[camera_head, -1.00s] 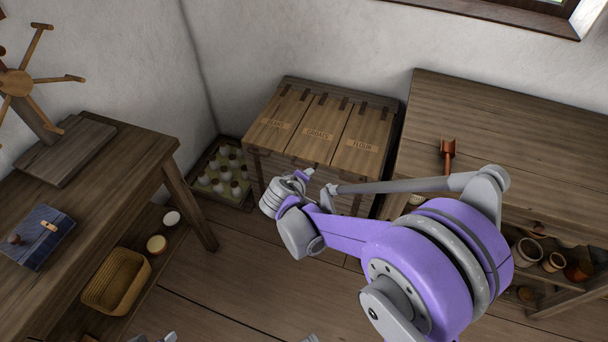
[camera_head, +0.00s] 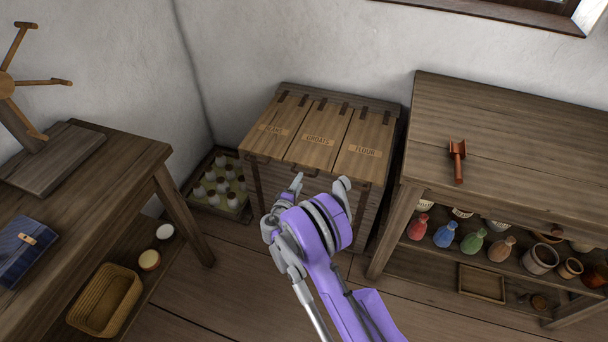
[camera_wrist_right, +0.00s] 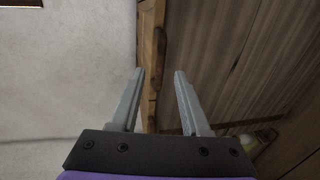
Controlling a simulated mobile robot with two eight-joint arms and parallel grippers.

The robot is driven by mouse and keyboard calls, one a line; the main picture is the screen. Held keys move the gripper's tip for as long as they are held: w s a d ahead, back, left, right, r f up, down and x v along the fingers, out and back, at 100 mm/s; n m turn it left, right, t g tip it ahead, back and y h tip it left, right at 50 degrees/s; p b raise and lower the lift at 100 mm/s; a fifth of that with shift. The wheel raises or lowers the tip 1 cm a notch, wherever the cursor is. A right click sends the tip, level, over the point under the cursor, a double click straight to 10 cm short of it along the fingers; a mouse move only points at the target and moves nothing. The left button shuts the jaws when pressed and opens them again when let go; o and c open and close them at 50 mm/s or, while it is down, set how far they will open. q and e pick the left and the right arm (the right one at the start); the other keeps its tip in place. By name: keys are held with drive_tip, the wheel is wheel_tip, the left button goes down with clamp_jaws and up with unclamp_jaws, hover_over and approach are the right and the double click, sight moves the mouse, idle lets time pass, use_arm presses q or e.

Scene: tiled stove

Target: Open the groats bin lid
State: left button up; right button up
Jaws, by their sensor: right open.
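The groats bin lid (camera_head: 322,118) is the middle one of three wooden lids on a chest, labelled, and lies closed. The lid on its left and the flour lid (camera_head: 366,135) on its right are closed too. My right gripper (camera_head: 320,184) is open and empty, its fingers spread just in front of the chest's upper front edge, below the groats lid. In the right wrist view the open fingers (camera_wrist_right: 158,82) straddle a lighter wooden edge strip (camera_wrist_right: 152,45), with dark planks to its right; contact cannot be told. My left gripper is not in view.
A workbench (camera_head: 500,120) with a reddish scoop (camera_head: 457,160) stands right of the chest, with coloured bottles on its shelf. A crate of bottles (camera_head: 225,205) sits on the floor at left. A table (camera_head: 110,165) and wicker basket (camera_head: 104,300) are further left.

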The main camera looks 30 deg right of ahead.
drive_tip(key=x, duration=0.6)
drive_tip(key=shift+w+d+f, duration=0.1)
drive_tip(key=shift+d, duration=0.05)
drive_tip(key=shift+c, duration=0.3)
clamp_jaws()
idle(1.0)
